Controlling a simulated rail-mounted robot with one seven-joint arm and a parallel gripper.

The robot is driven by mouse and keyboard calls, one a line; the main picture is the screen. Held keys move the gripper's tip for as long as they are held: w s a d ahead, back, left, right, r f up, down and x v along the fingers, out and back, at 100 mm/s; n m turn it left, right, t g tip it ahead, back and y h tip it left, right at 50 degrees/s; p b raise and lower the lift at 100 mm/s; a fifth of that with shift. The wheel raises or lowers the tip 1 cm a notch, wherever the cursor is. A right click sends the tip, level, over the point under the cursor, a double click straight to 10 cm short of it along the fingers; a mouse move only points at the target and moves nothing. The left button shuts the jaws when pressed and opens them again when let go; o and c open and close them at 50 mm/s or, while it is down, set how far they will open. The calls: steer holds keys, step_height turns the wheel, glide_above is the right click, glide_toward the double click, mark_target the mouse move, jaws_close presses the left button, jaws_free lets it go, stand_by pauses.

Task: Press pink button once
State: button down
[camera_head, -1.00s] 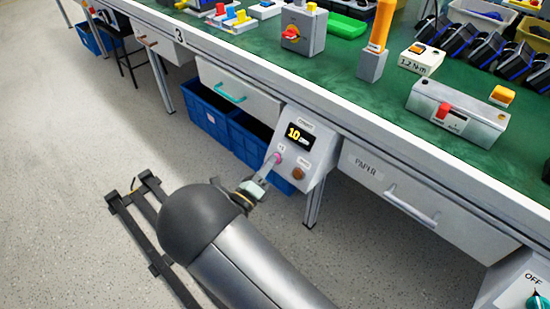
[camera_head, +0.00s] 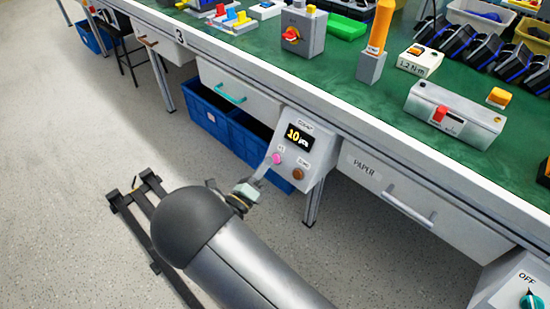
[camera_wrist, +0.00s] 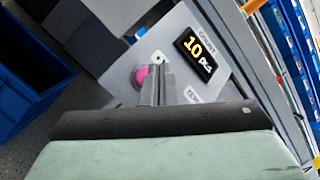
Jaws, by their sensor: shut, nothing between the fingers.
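The pink button (camera_head: 277,158) sits on the slanted front of a white counter box (camera_head: 312,139) under the table edge. The box's display reads 10 pcs. A brown button (camera_head: 298,174) is to its right. My gripper (camera_head: 262,172) is shut and empty, just left of and below the pink button, with a small gap in the head view. In the wrist view the pink button (camera_wrist: 141,75) shows beside the shut fingertips (camera_wrist: 154,72), partly covered by them. The wrist view does not make clear whether they touch. The brown button is hidden there.
Blue crates (camera_head: 228,122) stand under the table left of the box. A drawer labelled PAPER (camera_head: 385,185) is to its right. A switch box with a teal knob (camera_head: 532,300) is at lower right. The floor (camera_head: 70,200) at left is clear.

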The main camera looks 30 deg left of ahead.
steer(key=s+p, duration=0.1)
steer(key=s+r+p, duration=0.1)
steer(key=s+a+r, duration=0.1)
steer(key=s, duration=0.1)
steer(key=shift+a+r+p, duration=0.1)
steer(key=shift+r+p, duration=0.05)
steer(key=shift+p, duration=0.25)
steer(key=shift+r, duration=0.1)
stand_by(0.4)
